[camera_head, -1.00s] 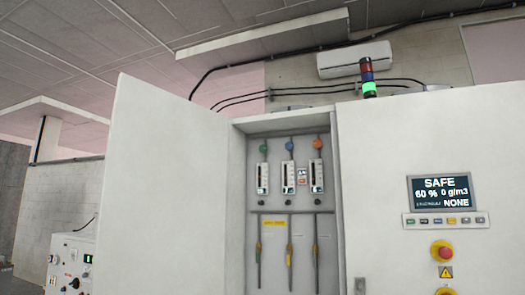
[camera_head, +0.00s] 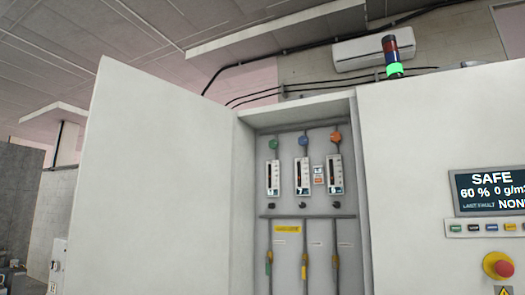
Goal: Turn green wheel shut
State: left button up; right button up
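The green wheel (camera_head: 273,144) is a small round knob at the top left inside the open cabinet (camera_head: 248,190). It sits above the leftmost flow meter (camera_head: 273,178), on a thin vertical pipe. A blue wheel (camera_head: 303,141) and an orange wheel (camera_head: 336,137) sit to its right above similar meters. How far the green wheel is turned cannot be told at this size. Neither of my grippers shows in the head view.
The cabinet's open door (camera_head: 160,180) stands to the left. A closed panel to the right carries a display (camera_head: 490,190) reading SAFE and a red emergency button (camera_head: 498,265). Yellow-marked valve handles (camera_head: 304,268) hang below the meters. A signal tower (camera_head: 393,60) glows green on top.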

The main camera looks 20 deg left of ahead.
aim_at(273, 144)
jog(key=u, duration=0.5)
jog(key=i, duration=1.75)
jog(key=u, duration=0.4)
